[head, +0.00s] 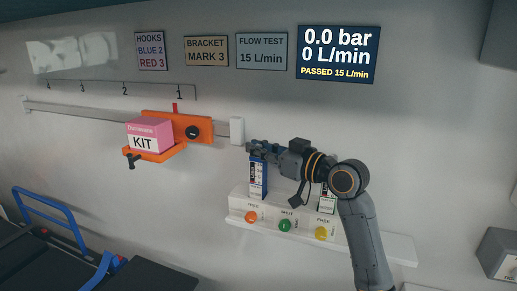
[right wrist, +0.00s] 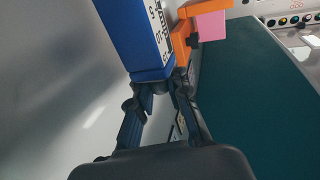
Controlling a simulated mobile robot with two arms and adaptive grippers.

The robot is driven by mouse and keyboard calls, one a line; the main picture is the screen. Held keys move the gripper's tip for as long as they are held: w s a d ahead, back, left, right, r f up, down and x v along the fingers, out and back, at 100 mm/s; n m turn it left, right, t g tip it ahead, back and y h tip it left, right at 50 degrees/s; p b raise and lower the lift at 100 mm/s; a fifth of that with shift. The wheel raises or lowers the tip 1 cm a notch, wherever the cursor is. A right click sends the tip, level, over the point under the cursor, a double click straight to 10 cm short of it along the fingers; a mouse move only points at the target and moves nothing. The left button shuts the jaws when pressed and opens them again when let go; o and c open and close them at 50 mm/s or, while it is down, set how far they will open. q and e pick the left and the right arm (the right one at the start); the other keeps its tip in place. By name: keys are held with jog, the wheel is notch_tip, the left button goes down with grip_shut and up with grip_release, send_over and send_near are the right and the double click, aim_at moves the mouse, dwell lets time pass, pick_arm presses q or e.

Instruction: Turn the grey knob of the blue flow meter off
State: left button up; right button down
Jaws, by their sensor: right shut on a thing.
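The blue flow meter (head: 258,180) stands upright on the left part of a white wall unit, with a scale on its face. In the right wrist view its blue body (right wrist: 135,35) comes right up to the fingertips. My right gripper (head: 260,148) reaches in from the right at one end of the flow meter; its fingers (right wrist: 160,88) are shut on the grey knob. The knob itself is mostly hidden between the fingers, so its angle cannot be read. The display (head: 338,53) reads 0.0 bar, 0 L/min and PASSED 15 L/min. My left gripper is not in view.
The white unit (head: 300,222) has orange, green and yellow buttons (head: 285,226) on its front. A second meter (head: 327,199) stands behind my right arm. An orange bracket (head: 165,114) with a pink kit box (head: 150,134) hangs left on the rail. A flow test sign (head: 262,51) says 15 L/min.

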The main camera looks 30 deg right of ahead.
jog(key=shift+f, duration=0.2)
jog(key=c, duration=1.3)
grip_release()
jog(key=shift+r, duration=5.05)
